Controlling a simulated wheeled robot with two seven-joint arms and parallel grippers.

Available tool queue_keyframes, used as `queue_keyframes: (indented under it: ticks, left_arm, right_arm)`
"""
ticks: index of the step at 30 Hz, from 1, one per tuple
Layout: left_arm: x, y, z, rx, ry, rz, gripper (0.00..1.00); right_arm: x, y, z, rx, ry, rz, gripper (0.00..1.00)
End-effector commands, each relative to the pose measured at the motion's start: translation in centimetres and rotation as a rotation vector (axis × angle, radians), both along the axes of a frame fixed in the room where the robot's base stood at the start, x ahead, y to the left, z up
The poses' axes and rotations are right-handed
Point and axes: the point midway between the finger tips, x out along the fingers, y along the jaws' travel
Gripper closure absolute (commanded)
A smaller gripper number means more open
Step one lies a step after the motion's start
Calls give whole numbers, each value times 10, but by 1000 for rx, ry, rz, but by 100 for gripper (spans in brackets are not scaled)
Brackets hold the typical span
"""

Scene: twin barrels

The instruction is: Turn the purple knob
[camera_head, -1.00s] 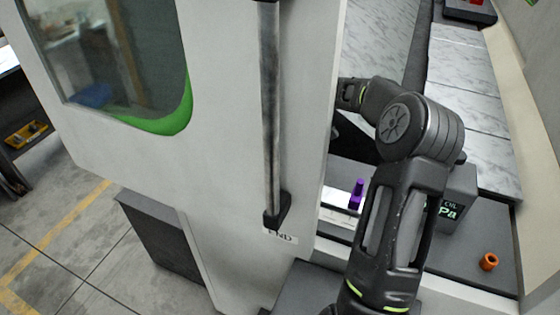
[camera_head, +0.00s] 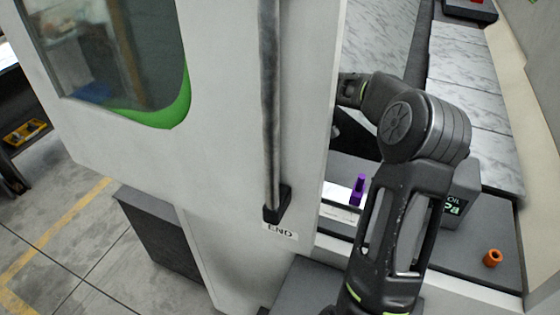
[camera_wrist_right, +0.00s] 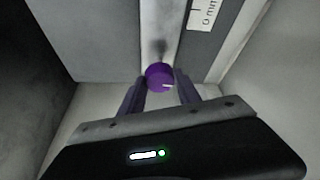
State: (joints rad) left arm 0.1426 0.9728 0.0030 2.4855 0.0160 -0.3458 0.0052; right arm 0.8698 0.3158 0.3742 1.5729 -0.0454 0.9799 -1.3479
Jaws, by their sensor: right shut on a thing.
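In the right wrist view a round purple knob (camera_wrist_right: 158,76) sits between the fingertips of my right gripper (camera_wrist_right: 160,84), which is shut on it. A small pale mark shows on the knob's face. In the head view my right arm reaches up and bends left behind the white door panel, so that gripper is hidden there. An upright purple piece (camera_head: 358,189) stands beside the arm on the machine bed; I cannot tell whether it is the same knob. My left gripper is in neither current view.
The white door (camera_head: 225,120) with its long handle (camera_head: 270,100) stands close left of my arm. A dark box with a lit display (camera_head: 456,203) and an orange ring (camera_head: 493,258) are at the right. Grey walls closely flank the gripper in the wrist view.

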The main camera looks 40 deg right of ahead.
Motion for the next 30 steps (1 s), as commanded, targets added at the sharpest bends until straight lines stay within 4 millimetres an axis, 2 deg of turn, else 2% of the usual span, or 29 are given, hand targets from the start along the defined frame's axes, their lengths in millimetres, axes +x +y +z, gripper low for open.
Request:
queue_keyframes:
  ticks: [7,8,15,24,30]
  left_arm:
    - [0,0,0,-1,0,-1,39]
    - [0,0,0,-1,0,-1,39]
    - [0,0,0,-1,0,-1,39]
    - [0,0,1,-1,1,0,39]
    - [-1,1,14,1,4,0,39]
  right_arm:
    - [1,1,1,1,-4,-8,100]
    - [1,1,1,1,-4,-8,59]
    - [1,0,1,1,-2,-8,40]
    - [0,0,2,1,-1,-8,39]
    - [-5,-6,23,-2,-2,-9,39]
